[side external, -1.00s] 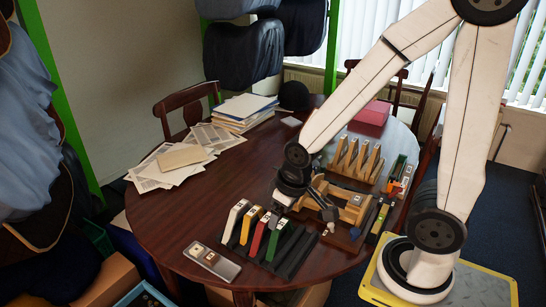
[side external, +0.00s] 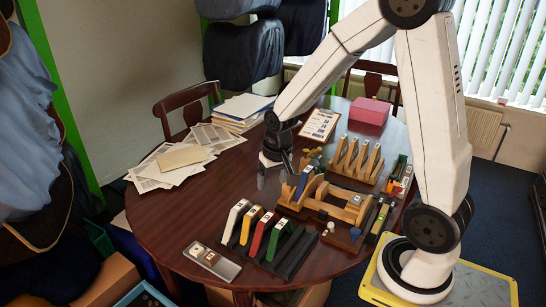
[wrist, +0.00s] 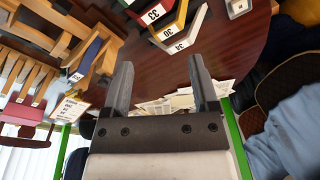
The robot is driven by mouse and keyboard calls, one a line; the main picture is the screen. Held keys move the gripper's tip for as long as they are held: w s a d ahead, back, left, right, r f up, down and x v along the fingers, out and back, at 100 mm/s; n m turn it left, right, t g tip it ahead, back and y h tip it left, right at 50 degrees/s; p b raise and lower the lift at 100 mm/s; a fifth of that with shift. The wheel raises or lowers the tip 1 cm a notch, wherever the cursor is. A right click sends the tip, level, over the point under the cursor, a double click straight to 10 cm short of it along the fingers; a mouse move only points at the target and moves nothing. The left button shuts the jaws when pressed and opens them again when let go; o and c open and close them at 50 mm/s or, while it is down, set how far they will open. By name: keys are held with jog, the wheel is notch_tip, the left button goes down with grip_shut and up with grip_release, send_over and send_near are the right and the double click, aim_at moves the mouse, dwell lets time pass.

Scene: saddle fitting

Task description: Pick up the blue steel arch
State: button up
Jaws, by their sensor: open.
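The blue steel arch (side external: 304,182) stands at the left end of the wooden saddle fixture (side external: 352,212) on the round table. In the wrist view, the blue arch (wrist: 89,54) shows at upper left against the wooden fixture, with a pale label at its end. My gripper (side external: 274,178) is left of the blue arch, apart from it, pointing down over the table. In the wrist view, the two fingers of my gripper (wrist: 161,82) are spread wide with nothing between them.
A dark rack (side external: 290,252) holds white, yellow, red and green arches near the front. Upright wooden pieces (side external: 356,158), a clipboard (side external: 319,126) and a pink box (side external: 370,111) lie behind. Papers (side external: 178,163) cover the back left.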

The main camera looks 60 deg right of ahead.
jog(key=w+d+f+m+g, duration=0.1)
jog(key=w+d+m, duration=0.15)
jog(key=d, duration=0.45)
jog(key=w+d+f+m, duration=0.15)
jog(key=d+m, duration=0.25)
jog(key=d, duration=0.4)
jog(key=m, duration=0.6)
send_near(308, 169)
jog(key=shift+w+a+f+n+g, duration=0.1)
jog(key=shift+w+f+n+g, duration=0.15)
jog(key=shift+w+g, duration=0.2)
jog(key=shift+s+d+f, duration=0.1)
jog(key=shift+s+d, duration=0.05)
jog(key=shift+d, duration=0.4)
jog(key=shift+f, duration=1.3)
jog(key=shift+a+f, duration=0.1)
jog(key=shift+a+f, duration=0.15)
jog(key=shift+f, duration=2.3)
jog(key=shift+c, duration=0.2)
grip_shut()
